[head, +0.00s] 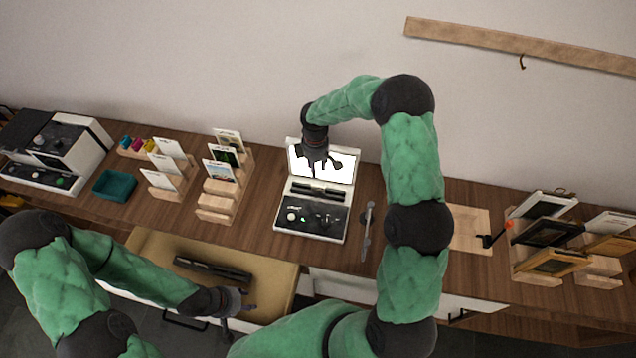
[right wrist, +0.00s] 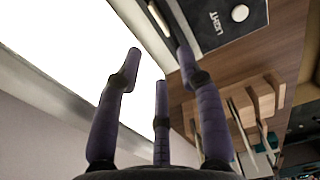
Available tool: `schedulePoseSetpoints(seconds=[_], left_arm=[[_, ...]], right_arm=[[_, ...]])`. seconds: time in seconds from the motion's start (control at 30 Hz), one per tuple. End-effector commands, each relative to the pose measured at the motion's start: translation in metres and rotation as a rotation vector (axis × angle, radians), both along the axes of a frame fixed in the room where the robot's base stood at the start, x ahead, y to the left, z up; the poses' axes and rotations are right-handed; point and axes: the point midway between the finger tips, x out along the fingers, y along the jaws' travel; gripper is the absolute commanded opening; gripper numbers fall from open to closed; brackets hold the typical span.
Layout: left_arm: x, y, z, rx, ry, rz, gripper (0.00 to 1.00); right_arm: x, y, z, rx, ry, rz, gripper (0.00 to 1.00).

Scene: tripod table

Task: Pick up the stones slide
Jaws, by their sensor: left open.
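Several picture cards stand in the stepped wooden rack (head: 214,206) left of the light box. One is bluish (head: 219,172), one is dark green (head: 223,155), one is mostly white (head: 229,138). I cannot tell which is the stones slide. My right gripper (head: 322,163) is in front of the lit white screen of the light box (head: 312,222). Its fingers are spread and empty in the right wrist view (right wrist: 160,85). My left gripper (head: 240,303) is open and empty near the front edge of the open drawer (head: 150,250).
A second rack with white cards (head: 163,162) and a teal tray (head: 115,186) stand further left, beside a white-and-black machine (head: 66,148). A metal tool (head: 367,230) lies right of the light box. Framed pieces (head: 548,232) stand in racks at the right. A dark bar (head: 212,269) lies in the drawer.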

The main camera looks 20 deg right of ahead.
Motion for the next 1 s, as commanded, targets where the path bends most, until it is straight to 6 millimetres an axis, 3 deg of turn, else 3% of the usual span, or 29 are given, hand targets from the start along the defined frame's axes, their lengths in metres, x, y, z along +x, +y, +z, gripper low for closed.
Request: schedulePoseSetpoints(seconds=[0.23,0.47,0.7,1.0], left_arm=[[-0.001,0.000,-0.002,0.000,0.002,0.000,0.44],[0.000,0.000,-0.003,0.000,0.001,0.000,0.44],[0.000,0.000,-0.003,0.000,0.001,0.000,0.44],[0.000,0.000,-0.004,0.000,0.001,0.000,0.44]], right_arm=[[-0.001,0.000,-0.037,0.001,0.003,0.000,0.39],[0.000,0.000,-0.057,0.002,0.002,-0.001,0.39],[0.001,0.000,-0.089,0.003,0.002,-0.002,0.39],[0.002,-0.001,-0.102,0.002,0.000,-0.001,0.39]])
